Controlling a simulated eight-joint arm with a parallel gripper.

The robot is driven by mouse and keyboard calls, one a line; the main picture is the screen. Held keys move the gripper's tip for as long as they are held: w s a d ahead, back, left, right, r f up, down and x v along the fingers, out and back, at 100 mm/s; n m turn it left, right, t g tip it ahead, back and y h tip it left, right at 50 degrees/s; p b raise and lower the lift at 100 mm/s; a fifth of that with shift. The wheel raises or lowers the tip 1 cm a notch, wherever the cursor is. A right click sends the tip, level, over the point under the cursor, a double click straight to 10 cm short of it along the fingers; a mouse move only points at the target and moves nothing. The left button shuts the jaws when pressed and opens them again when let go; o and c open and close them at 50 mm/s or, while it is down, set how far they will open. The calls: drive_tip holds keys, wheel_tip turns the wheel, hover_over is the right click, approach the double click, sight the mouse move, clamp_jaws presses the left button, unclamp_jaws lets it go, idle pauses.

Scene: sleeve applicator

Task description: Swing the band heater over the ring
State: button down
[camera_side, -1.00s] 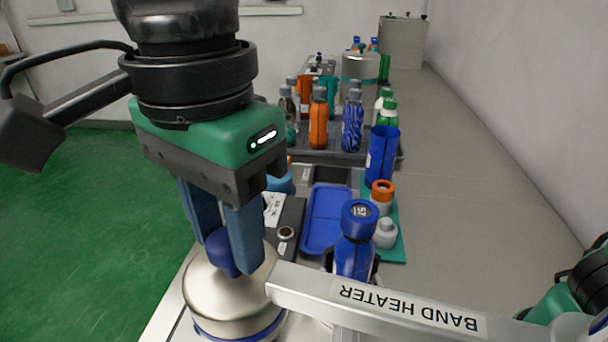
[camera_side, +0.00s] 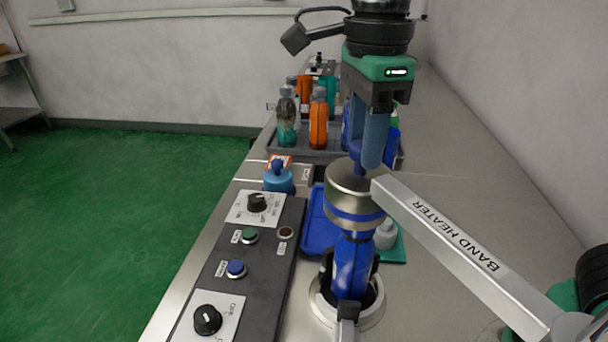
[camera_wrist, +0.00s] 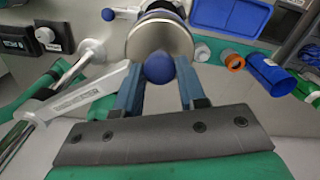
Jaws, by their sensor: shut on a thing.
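The band heater (camera_side: 352,200) is a steel dome with a blue lower rim and a blue knob (camera_wrist: 158,67) on top. It hangs on a grey swing arm (camera_side: 460,250) labelled BAND HEATER. My gripper (camera_side: 361,160) is shut on the knob, with a finger on either side of it in the wrist view. A blue bottle (camera_side: 352,268) stands upright in the steel ring (camera_side: 318,302) with dark inner jaws. The heater is in line above the bottle and hides its cap. I cannot tell whether it touches the cap.
A dark control panel (camera_side: 213,290) with knobs and buttons lies left of the ring. A blue tray (camera_side: 312,235) and a white-capped jar (camera_side: 386,234) are behind. A grey tray with several bottles (camera_side: 318,118) stands farther back.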

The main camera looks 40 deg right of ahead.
drive_tip(key=shift+s+d+m, duration=0.15)
drive_tip(key=shift+d+m, duration=0.15)
drive_tip(key=shift+d, duration=0.35)
drive_tip(key=c, duration=0.5)
unclamp_jaws()
drive_tip(key=shift+r, duration=2.8)
